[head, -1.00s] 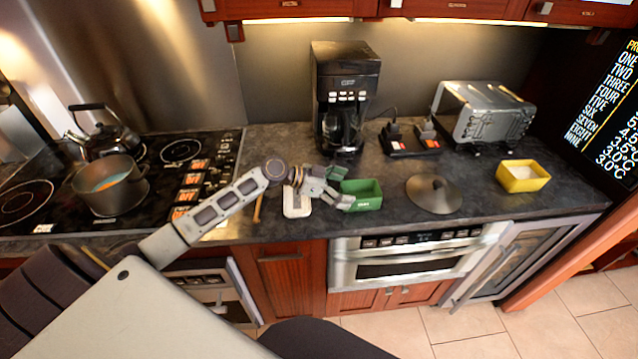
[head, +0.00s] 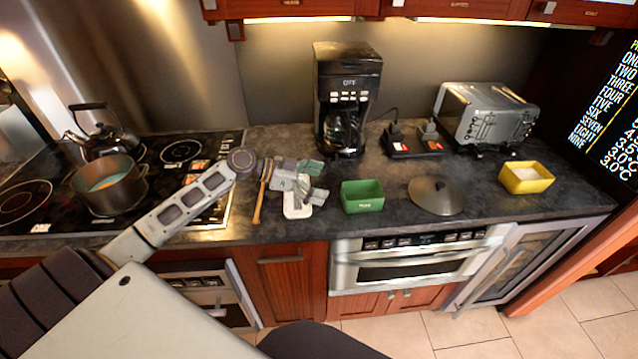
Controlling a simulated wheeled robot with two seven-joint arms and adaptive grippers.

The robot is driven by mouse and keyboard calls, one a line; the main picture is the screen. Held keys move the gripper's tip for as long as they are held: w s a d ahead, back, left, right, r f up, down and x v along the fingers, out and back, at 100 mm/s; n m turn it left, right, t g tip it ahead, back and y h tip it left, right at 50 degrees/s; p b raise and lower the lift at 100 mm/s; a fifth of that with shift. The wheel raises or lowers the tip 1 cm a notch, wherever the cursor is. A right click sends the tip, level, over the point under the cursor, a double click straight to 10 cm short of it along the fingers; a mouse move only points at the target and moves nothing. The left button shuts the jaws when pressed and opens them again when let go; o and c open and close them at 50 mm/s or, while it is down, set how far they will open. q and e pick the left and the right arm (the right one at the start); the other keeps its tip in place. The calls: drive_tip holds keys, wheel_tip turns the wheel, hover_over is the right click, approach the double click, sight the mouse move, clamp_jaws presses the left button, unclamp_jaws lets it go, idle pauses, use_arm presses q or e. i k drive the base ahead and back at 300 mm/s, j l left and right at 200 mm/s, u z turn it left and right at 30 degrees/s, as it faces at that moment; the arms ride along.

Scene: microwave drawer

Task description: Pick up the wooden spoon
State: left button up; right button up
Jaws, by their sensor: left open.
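The wooden spoon (head: 258,206) lies on the dark counter just right of the stove, its handle pointing toward the front edge. Its upper end is partly hidden by my left wrist. My left gripper (head: 317,181) is open and empty, right of the spoon and over a white spoon rest (head: 296,208), with its fingers pointing right. I cannot tell how high it is above the counter. My right gripper is not in view.
A green box (head: 362,197) stands right of my gripper, with a pot lid (head: 436,194) and yellow box (head: 526,178) farther right. A coffee maker (head: 345,98) stands behind. A pot (head: 108,186) and kettle (head: 101,133) are on the stove at left.

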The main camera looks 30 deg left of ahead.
sight(255, 221)
drive_tip(key=u, duration=1.45)
